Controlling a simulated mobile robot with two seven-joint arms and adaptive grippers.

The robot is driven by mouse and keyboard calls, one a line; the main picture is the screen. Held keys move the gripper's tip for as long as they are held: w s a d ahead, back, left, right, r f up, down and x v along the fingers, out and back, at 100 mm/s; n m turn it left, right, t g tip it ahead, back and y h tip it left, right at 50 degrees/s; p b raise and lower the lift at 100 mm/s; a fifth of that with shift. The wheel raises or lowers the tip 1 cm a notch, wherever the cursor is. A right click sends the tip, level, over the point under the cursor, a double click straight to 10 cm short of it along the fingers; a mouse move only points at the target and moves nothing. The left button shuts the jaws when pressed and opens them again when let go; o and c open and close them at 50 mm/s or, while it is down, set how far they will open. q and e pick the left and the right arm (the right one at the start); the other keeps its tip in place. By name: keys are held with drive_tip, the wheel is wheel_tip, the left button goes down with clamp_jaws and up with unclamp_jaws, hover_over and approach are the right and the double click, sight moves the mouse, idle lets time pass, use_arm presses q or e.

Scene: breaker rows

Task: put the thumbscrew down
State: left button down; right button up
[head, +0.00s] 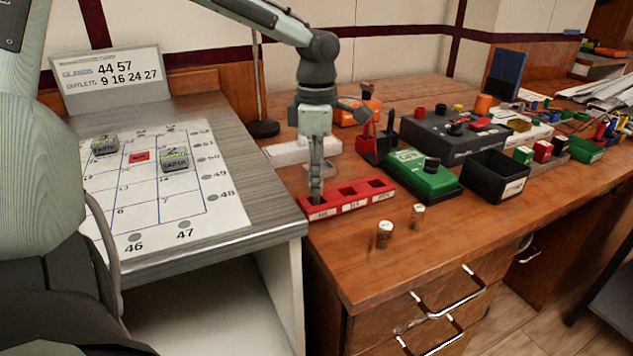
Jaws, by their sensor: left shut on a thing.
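My left gripper (316,196) points straight down over the left end of a red tray (382,197). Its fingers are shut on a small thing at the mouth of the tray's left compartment. The thumbscrew itself is too small and too hidden by the fingers to make out. I cannot tell whether it touches the compartment floor. The tray's middle and right compartments look empty, and white labels run along its front. My right gripper is not in view.
Two small capped cylinders (384,235) (417,216) stand on the wood in front of the tray. A green case (422,176) and black bin (495,177) are to the right. A printed grid sheet (213,202) with grey blocks lies left. The desk's front right is clear.

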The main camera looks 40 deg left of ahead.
use_arm(q)
drive_tip(key=shift+f, duration=0.45)
drive_tip(key=shift+r, duration=0.1)
drive_tip(key=shift+f, duration=0.25)
drive_tip(key=c, duration=1.5)
unclamp_jaws()
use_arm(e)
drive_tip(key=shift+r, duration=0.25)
use_arm(q)
drive_tip(key=shift+r, duration=0.15)
wheel_tip(320, 180, up, 12)
drive_tip(key=shift+r+p, duration=0.1)
drive_tip(key=shift+p, duration=0.3)
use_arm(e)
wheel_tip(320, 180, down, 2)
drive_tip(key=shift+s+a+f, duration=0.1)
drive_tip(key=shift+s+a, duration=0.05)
